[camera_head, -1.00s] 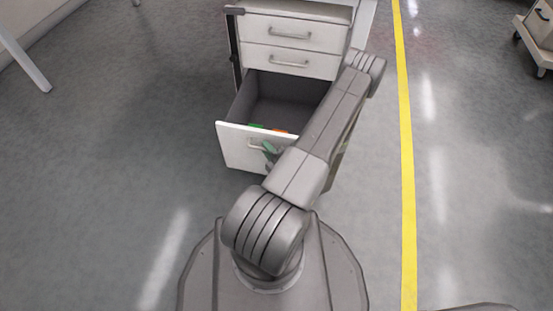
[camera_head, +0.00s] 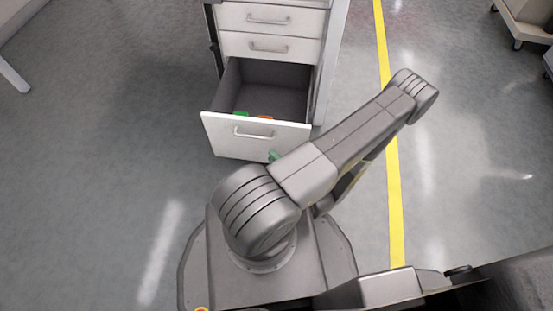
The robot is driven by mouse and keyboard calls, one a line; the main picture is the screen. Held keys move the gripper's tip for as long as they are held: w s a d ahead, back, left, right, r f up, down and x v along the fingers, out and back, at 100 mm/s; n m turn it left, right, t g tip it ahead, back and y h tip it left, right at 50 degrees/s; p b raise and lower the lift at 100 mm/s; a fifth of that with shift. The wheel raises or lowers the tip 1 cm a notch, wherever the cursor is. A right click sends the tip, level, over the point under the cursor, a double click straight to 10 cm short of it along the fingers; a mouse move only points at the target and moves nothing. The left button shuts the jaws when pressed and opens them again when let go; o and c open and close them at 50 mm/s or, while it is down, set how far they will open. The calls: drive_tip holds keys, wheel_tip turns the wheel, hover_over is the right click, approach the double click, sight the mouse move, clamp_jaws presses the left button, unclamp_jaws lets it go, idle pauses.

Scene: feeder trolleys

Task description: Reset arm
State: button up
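My arm (camera_head: 345,147) rises from its base joint and reaches up and to the right, with its elbow (camera_head: 415,92) beyond the yellow floor line. The forearm folds back beneath the upper arm and is mostly hidden. A small green part (camera_head: 274,156) shows at the upper arm's left edge, just in front of the open drawer's front. It looks like part of my gripper, but the fingers are hidden and their opening cannot be told.
A white drawer trolley (camera_head: 268,45) stands ahead with its lower drawer (camera_head: 226,128) pulled open. Green (camera_head: 241,113) and orange (camera_head: 265,117) items lie inside. A yellow line (camera_head: 393,200) runs along the floor at right. The floor at left is clear.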

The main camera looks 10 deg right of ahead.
sight(254, 137)
drive_tip(key=shift+s+d, duration=0.2)
drive_tip(key=shift+s, duration=0.2)
drive_tip(key=shift+w, duration=0.1)
idle(0.4)
drive_tip(key=shift+b+x, duration=1.55)
drive_tip(key=shift+x, duration=5.05)
drive_tip(key=shift+r, duration=0.15)
